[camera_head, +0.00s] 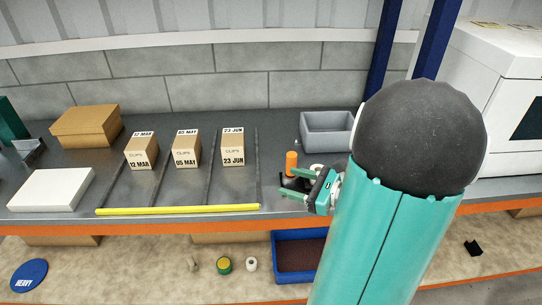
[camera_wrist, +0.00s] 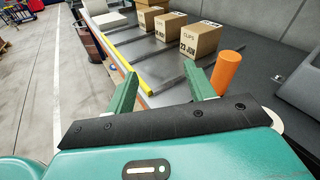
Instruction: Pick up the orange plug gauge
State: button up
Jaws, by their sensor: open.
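The orange plug gauge (camera_head: 291,162) stands upright on the dark bench top, right of the row of clips boxes. It also shows in the wrist view (camera_wrist: 226,72), just right of my right-hand finger and outside the gap between the fingers. My gripper (camera_head: 288,189) is open and empty at the front of the bench, in front of the gauge. In the wrist view its two green fingers (camera_wrist: 163,84) are spread apart. A dark object partly hides the gauge's foot in the head view, and the wrist view hides its base behind my gripper.
Three clips boxes (camera_head: 186,150) stand left of the gauge between dark dividers. A yellow strip (camera_head: 178,209) runs along the front edge. A grey bin (camera_head: 327,131) stands behind the gauge. A white box (camera_head: 50,190) and cardboard box (camera_head: 87,126) are at the left.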

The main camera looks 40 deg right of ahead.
aim_at(296, 159)
jog(key=s+d+f+m+t+h, duration=0.2)
jog(key=s+d+m+t+h, duration=0.25)
jog(key=d, duration=0.45)
jog(key=shift+m+g+h, duration=0.35)
jog(key=shift+m+g, duration=0.2)
jog(key=shift+g, duration=0.2)
jog(key=w, duration=0.4)
jog(key=w+a, duration=0.1)
jog(key=w, duration=0.9)
jog(key=shift+a+r, duration=0.3)
jog(key=shift+a, duration=0.1)
grip_shut()
jog(key=shift+r, duration=0.1)
